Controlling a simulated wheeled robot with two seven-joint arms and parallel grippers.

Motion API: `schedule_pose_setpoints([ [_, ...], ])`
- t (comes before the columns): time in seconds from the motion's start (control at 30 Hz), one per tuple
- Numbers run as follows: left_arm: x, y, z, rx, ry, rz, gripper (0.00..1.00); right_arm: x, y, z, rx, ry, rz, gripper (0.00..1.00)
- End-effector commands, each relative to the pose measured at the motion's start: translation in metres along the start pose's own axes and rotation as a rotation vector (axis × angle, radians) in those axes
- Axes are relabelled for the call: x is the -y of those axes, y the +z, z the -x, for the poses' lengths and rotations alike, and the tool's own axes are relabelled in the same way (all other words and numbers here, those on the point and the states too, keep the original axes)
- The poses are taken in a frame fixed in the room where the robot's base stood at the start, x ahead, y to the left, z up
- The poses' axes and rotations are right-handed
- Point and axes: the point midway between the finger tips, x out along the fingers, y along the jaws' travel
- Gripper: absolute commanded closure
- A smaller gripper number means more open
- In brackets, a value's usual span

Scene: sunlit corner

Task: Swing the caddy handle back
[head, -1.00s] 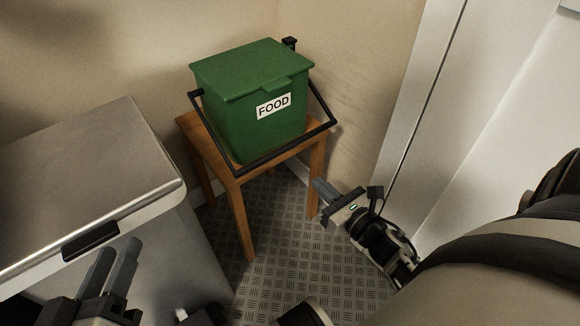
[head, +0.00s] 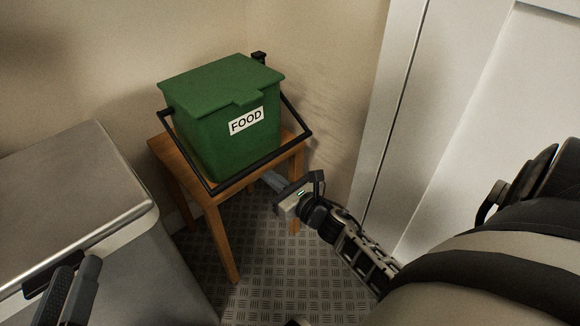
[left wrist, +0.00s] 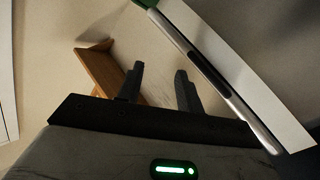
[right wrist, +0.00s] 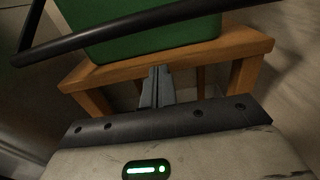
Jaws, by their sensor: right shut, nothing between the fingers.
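The green caddy (head: 205,140) with a FOOD label and shut lid stands on a small wooden table in the corner. Its black handle (head: 262,162) hangs forward and low, its bar crossing in front of the caddy's lower part. In the right wrist view the handle bar (right wrist: 100,36) crosses the upper left. My right gripper (head: 268,178) is shut and empty, its tips just below the handle bar near the table's front edge; I cannot tell whether they touch. My left gripper (head: 72,285) is at the lower left, fingers apart and empty, far from the caddy.
The wooden table (head: 226,215) has open floor (head: 262,265) in front of it. A grey metal bin (head: 75,190) stands at the left, close to my left gripper. Walls close in behind the caddy, and a white door (head: 490,100) is at the right.

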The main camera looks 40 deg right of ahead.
Motion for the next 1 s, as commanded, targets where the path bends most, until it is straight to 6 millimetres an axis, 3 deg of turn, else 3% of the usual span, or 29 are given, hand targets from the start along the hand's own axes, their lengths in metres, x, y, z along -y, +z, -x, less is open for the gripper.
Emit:
schedule_pose_setpoints([
  [0.03, 0.001, -0.004, -0.002, -0.025, 0.010, -0.033, 0.64, 0.001, -0.001, -0.011, 0.002, 0.000, 0.002, 1.00],
  [0.1, -0.002, 0.002, 0.002, 0.032, -0.007, 0.033, 0.64, 0.001, 0.017, -0.001, -0.001, 0.001, 0.006, 1.00],
  [0.3, -0.001, 0.011, 0.005, 0.079, -0.023, 0.061, 0.64, 0.000, 0.035, 0.006, -0.001, 0.000, 0.003, 1.00],
  [0.73, 0.000, 0.014, 0.006, 0.089, -0.028, 0.061, 0.64, 0.000, 0.038, 0.007, -0.001, 0.000, 0.000, 1.00],
  [0.93, -0.002, 0.005, 0.006, 0.094, -0.039, 0.034, 0.64, 0.001, 0.044, 0.010, -0.017, -0.001, 0.001, 1.00],
  [1.0, 0.002, 0.012, 0.007, 0.133, -0.065, 0.004, 0.64, 0.001, 0.049, 0.013, -0.032, -0.003, 0.001, 1.00],
])
